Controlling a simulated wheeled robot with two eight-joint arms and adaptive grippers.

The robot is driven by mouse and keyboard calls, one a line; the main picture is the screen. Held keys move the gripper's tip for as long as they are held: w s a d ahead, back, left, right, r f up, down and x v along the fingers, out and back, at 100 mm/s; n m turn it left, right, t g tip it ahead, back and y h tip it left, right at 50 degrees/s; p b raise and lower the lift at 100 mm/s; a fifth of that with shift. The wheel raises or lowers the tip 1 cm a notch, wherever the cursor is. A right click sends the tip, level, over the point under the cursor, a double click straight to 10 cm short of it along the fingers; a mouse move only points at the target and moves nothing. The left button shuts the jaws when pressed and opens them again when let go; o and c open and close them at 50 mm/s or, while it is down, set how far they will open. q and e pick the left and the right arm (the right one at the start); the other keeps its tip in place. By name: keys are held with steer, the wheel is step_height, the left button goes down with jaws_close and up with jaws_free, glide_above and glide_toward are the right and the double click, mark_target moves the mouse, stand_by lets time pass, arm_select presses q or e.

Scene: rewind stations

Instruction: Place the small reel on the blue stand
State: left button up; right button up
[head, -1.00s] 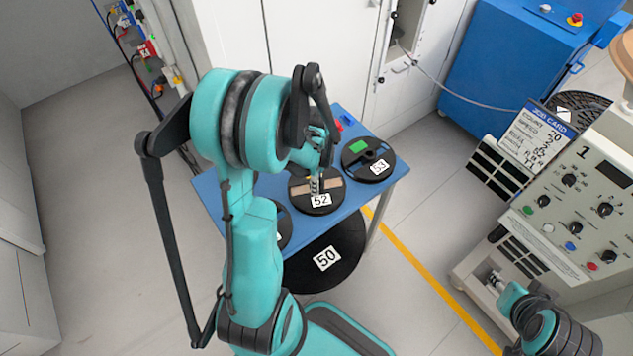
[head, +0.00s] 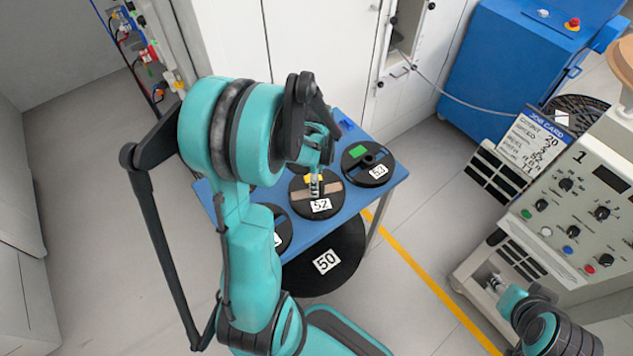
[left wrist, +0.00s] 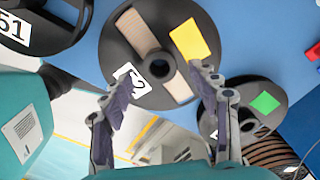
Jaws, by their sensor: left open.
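A black reel marked 52 (head: 328,208), with tan strips and a yellow label, lies flat on the blue table (head: 303,236), between other reels. My left gripper (head: 314,186) is over it, pointing down. In the left wrist view its fingers (left wrist: 162,83) are spread and empty, with reel 52 (left wrist: 130,30) and its centre hole beyond them. Whether they touch the reel cannot be told. My right gripper (head: 497,283) is at the lower right, by the grey machine; its fingers are too small to read. Which thing is the blue stand is not clear.
Reel 53 (head: 361,175), with a green label, lies right of reel 52. Reel 51 (left wrist: 48,30) lies on its other side. A larger reel 50 (head: 345,250) is below the table. A job card (head: 533,140) stands by the machine (head: 540,220).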

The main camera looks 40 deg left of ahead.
arm_select(q)
step_height(320, 180, up, 9)
steer(key=p, duration=0.3)
steer(key=s+d+r+n+t, duration=0.3)
steer(key=d+n, duration=0.3)
steer(key=d, duration=0.2)
steer(key=s+d+r+n+t, duration=0.3)
steer(key=d+r+n, duration=0.3)
steer(key=d, duration=0.2)
steer(key=shift+s+r+t, duration=0.2)
steer(key=shift+r+t, duration=0.05)
steer(key=shift+t, duration=0.35)
steer(key=shift+d, duration=0.1)
step_height(320, 180, down, 4)
steer(key=b, duration=0.4)
steer(key=shift+r, duration=0.1)
